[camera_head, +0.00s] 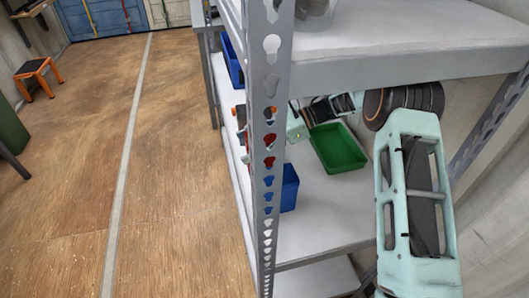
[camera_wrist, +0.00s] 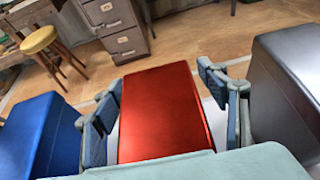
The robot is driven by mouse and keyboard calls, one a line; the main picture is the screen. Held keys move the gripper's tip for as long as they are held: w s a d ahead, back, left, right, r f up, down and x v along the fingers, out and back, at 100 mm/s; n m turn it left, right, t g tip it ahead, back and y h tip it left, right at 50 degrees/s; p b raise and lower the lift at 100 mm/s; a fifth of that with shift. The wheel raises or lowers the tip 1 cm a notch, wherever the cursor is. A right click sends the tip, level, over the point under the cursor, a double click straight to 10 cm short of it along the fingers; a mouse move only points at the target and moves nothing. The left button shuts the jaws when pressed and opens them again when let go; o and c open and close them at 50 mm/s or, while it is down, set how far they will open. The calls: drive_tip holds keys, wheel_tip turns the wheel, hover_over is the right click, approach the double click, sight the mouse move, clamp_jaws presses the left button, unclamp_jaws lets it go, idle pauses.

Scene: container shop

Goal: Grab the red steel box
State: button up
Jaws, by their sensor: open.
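The red steel box (camera_wrist: 160,110) is a plain, glossy red block in the middle of the wrist view. My gripper (camera_wrist: 158,92) is open, with one finger at the left side of the box and one at the right. The box shows between the fingers; I cannot tell whether either finger touches it. In the head view my arm reaches into the shelf from the right, and the shelf post hides most of the gripper and the box.
A blue box (camera_wrist: 42,138) stands left of the red one and a dark grey box (camera_wrist: 285,85) right of it. In the head view a green tray (camera_head: 337,148) and a blue bin (camera_head: 289,187) sit on the shelf (camera_head: 325,215). The perforated post (camera_head: 268,130) stands in front.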

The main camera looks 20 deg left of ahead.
drive_tip(key=c, duration=1.8)
drive_tip(key=shift+w, duration=0.1)
drive_tip(key=shift+r, duration=0.2)
